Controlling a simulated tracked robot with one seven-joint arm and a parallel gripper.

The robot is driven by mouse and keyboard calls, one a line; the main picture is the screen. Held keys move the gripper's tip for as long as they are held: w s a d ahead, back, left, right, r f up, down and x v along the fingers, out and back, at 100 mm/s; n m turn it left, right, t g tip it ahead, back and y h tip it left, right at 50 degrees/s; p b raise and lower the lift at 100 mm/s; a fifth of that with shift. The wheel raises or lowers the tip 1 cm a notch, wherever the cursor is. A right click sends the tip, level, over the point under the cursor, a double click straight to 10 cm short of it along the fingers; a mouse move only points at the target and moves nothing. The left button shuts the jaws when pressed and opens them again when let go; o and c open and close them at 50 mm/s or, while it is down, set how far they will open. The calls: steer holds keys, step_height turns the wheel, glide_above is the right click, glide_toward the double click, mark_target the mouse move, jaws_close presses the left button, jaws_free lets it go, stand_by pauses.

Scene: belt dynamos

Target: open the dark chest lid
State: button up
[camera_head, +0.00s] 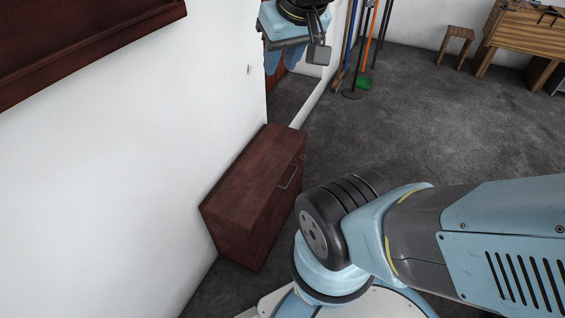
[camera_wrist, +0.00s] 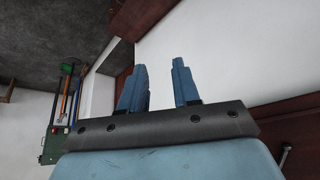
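The dark chest (camera_head: 240,235) is a red-brown wooden box on the floor against the white wall. Its lid (camera_head: 250,170) lies flat and looks closed. A metal handle (camera_head: 288,177) is on the side facing the room.
A dark red shelf or cabinet (camera_head: 90,35) is on the wall at the upper left. A doorway opening lies behind my gripper. Long-handled tools and a green dustpan (camera_head: 364,83) stand beyond it. A stool (camera_head: 457,40) and wooden bench (camera_head: 530,32) are at far right. The grey floor (camera_head: 430,110) between is clear.

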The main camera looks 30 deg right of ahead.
steer(key=shift+w, duration=0.1)
steer(key=w+d+f+m+g+y, duration=0.3)
steer(key=w+d+f+m, duration=0.2)
steer(key=w+f+m, duration=0.35)
steer(key=w+d+f+m+g+y, duration=0.2)
steer(key=w+d+f+m+y, duration=0.15)
steer(key=w+f+m, duration=0.55)
steer(key=w+d+f+m+t+y, duration=0.1)
steer(key=w+d+f+m+y, duration=0.1)
steer(key=d+f+m, duration=0.45)
steer(key=w+d+f+m+t+y, duration=0.1)
steer(key=w+d+f+m+y, duration=0.2)
steer(key=f, duration=0.7)
steer(key=s+d+f+m+t, duration=0.2)
steer(key=d+f+m+t, duration=0.15)
steer(key=f+m, duration=0.45)
steer(key=s+d+f+m+t, duration=0.2)
steer(key=d+f+m, duration=0.25)
steer(key=f, duration=0.75)
steer(key=m+t+h, duration=0.2)
steer(key=m+t, duration=0.2)
steer(key=m, duration=0.3)
glide_toward(293, 175)
steer(key=x, duration=1)
steer(key=shift+w+f, duration=0.15)
steer(key=shift+f, duration=0.2)
steer(key=shift+c, duration=0.4)
